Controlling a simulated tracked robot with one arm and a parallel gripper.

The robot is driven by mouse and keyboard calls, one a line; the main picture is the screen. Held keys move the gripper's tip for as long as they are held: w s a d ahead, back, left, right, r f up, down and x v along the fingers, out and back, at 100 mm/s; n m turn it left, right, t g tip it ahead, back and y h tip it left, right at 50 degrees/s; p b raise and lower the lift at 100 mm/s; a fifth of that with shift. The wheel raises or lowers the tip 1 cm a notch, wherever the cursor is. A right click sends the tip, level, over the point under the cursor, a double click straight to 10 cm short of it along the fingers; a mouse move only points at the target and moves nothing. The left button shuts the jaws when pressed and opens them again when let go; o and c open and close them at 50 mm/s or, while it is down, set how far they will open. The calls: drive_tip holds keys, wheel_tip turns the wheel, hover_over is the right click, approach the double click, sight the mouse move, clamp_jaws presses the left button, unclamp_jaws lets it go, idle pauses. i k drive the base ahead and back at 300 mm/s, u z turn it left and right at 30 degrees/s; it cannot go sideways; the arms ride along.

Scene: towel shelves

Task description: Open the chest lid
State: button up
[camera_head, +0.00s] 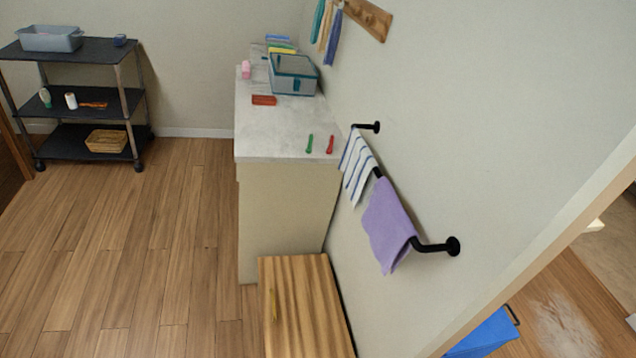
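A wooden chest (312,310) with wavy light and dark grain stands on the floor at the bottom centre. Its top looks flat and shut. A small yellowish strip, perhaps a handle (273,305), shows near its left edge. The near end of the chest is cut off by the bottom of the picture. My gripper is not in view.
A purple towel (388,226) hangs on a wall rail to the right. A dark shelf cart (85,100) stands far left. The floor left of the chest is clear.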

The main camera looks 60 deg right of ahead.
sight(303, 317)
drive_tip(key=z, duration=0.85)
drive_tip(key=i, duration=1.05)
drive_tip(key=u, duration=0.05)
